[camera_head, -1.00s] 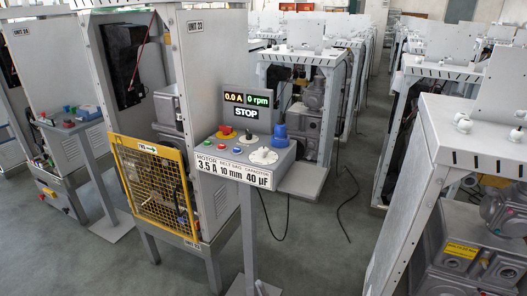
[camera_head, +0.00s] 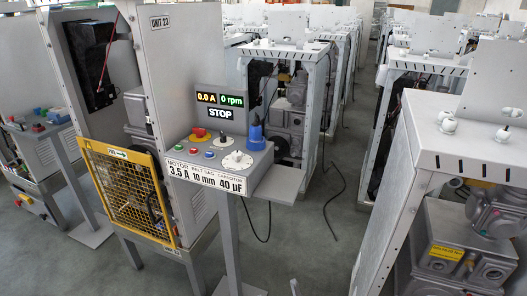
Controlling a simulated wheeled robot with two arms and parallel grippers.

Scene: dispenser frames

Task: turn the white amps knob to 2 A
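The control box (camera_head: 214,165) stands on a grey post in the middle of the head view. A large white round knob (camera_head: 237,160) sits on its top at the right; I cannot read any scale around it. I cannot tell from lettering which is the amps knob. The display (camera_head: 220,106) above reads 0.0 A, 0 rpm and STOP. The front plate (camera_head: 206,178) reads motor 3.5 A, belt gap 10 mm, capacitor 40 µF. Neither gripper is recognisable in view.
A blue knob-like part (camera_head: 256,134), a red button on yellow (camera_head: 199,133) and small coloured buttons share the box top. A yellow mesh guard (camera_head: 128,194) is at left. A grey cabinet (camera_head: 470,135) fills the right. Open floor (camera_head: 320,235) lies between.

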